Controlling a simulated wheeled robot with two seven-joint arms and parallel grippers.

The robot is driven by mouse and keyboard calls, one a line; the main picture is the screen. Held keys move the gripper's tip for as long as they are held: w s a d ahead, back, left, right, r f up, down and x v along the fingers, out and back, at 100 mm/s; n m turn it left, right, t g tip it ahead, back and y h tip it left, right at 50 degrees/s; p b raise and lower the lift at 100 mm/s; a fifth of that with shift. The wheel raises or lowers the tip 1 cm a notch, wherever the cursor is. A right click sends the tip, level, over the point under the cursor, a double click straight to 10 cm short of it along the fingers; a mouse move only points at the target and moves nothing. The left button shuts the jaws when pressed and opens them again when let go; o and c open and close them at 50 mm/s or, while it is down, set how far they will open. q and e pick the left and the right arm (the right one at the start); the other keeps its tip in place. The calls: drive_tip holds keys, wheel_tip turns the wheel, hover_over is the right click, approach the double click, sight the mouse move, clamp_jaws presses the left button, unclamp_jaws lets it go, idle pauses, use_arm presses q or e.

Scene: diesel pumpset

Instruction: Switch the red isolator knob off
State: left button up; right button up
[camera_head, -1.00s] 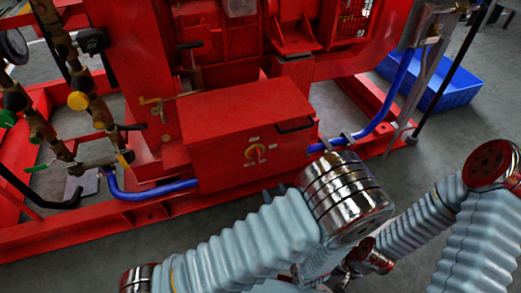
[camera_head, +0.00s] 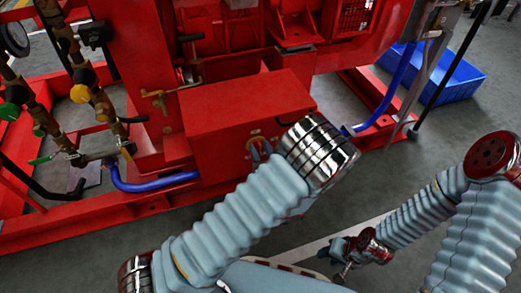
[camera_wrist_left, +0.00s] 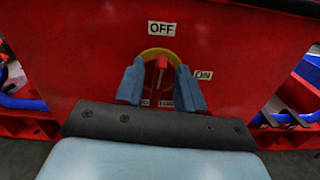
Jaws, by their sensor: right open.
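The red isolator knob (camera_wrist_left: 161,75) sits on a round yellow plate (camera_wrist_left: 150,54) on the front of a red box (camera_head: 240,110). In the left wrist view its handle is about upright, its upper end towards the OFF label (camera_wrist_left: 161,28); the ON label (camera_wrist_left: 203,75) is to the right. Labels below are partly hidden. My left gripper (camera_wrist_left: 160,84) is open, one blue finger on each side of the handle, with visible gaps; it also shows in the head view (camera_head: 260,150). My right gripper (camera_head: 342,272) is low at right, away from the box.
Blue hoses run from the box's left side (camera_head: 150,184) and up to the right (camera_head: 392,95). Brown pipes with valves (camera_head: 95,95) stand at left. A blue crate (camera_head: 455,75) is on the floor at back right.

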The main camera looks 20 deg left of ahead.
use_arm(q)
drive_tip(key=shift+w+a, duration=0.15)
drive_tip(key=shift+w, duration=0.05)
clamp_jaws()
drive_tip(key=shift+n, duration=0.3)
unclamp_jaws()
drive_tip(key=shift+s, duration=0.1)
drive_tip(key=v, duration=1.3)
drive_tip(key=shift+s+d, duration=0.25)
drive_tip(key=shift+s, duration=0.05)
